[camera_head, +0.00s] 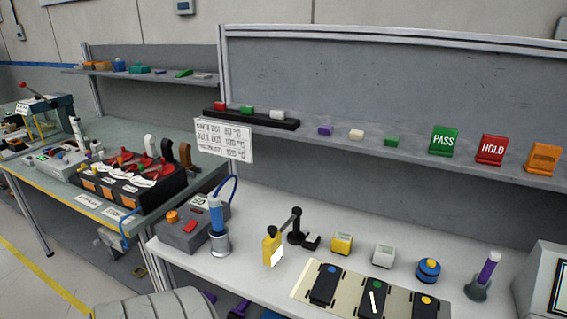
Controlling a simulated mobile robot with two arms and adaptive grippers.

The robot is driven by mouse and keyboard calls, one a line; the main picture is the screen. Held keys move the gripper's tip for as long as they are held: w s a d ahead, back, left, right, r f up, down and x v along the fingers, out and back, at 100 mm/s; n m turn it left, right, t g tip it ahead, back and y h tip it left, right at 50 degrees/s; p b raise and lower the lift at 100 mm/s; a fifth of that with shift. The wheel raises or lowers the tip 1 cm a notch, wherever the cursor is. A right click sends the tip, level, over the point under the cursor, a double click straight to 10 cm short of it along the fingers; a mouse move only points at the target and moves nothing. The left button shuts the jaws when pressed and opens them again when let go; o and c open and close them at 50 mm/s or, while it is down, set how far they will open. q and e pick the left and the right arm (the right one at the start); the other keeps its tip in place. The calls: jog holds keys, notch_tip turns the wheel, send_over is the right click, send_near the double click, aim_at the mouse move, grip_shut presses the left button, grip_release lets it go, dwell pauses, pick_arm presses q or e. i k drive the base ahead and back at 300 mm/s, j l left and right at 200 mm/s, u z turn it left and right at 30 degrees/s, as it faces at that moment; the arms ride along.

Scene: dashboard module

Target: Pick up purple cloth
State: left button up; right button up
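A small purple item (325,131) lies on the upper shelf, left of a small cream item; it could be a folded purple cloth, but it is too small to be sure. Further purple pieces (238,309) show low down beneath the bench's front edge, partly cut off by the frame; I cannot tell what they are. Neither of my grippers is in view.
The shelf (395,153) also carries a cream and a green item and PASS (445,141), HOLD (492,150) and orange blocks. The white bench (185,254) below holds a blue-handled tool (217,218), a yellow tool (272,250) and a mat with black modules (376,298).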

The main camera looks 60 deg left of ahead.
aim_at(211, 298)
jog(key=u, duration=2.5)
jog(key=z, duration=1)
jog(key=i+j+z, duration=0.2)
jog(key=j, duration=0.75)
jog(key=j+z, duration=0.2)
jog(key=j, duration=0.7)
